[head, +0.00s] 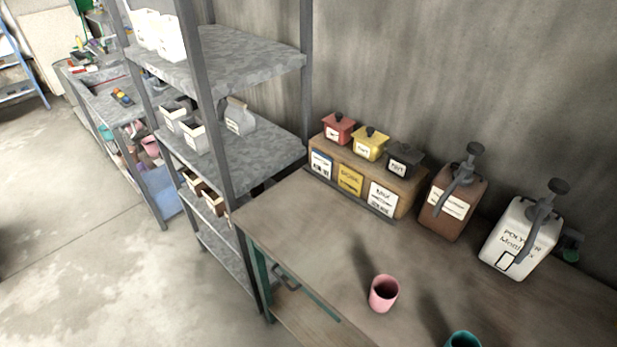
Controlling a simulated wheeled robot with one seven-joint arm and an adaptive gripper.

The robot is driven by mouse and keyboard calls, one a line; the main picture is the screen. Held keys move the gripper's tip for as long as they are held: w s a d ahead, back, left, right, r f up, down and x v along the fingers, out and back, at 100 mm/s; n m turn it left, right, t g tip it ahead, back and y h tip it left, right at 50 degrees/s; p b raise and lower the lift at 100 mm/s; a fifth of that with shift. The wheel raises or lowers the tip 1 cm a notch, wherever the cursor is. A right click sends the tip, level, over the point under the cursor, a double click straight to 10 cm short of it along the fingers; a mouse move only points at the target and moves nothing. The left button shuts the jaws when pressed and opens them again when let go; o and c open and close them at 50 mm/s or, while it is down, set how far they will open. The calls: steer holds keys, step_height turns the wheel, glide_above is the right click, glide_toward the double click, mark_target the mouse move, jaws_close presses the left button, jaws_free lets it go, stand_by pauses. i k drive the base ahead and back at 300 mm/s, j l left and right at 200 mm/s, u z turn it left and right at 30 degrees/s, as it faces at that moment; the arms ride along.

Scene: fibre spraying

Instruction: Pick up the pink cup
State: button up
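A pink cup (383,294) stands upright on the wooden workbench (305,231), near its front edge. Its dark open mouth faces up and nothing touches it. My gripper is not in the head view, and neither is any part of my arm that I can make out.
A teal cup (462,340) is cut off at the bottom edge, right of the pink cup. Brown (450,203) and white (519,240) pump jugs and a wooden box (352,184) with small lidded containers stand along the wall. A metal shelf (240,160) adjoins the bench's left end.

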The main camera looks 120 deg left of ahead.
mark_target(384, 288)
steer(key=k+u, duration=0.15)
steer(key=u, duration=3.3)
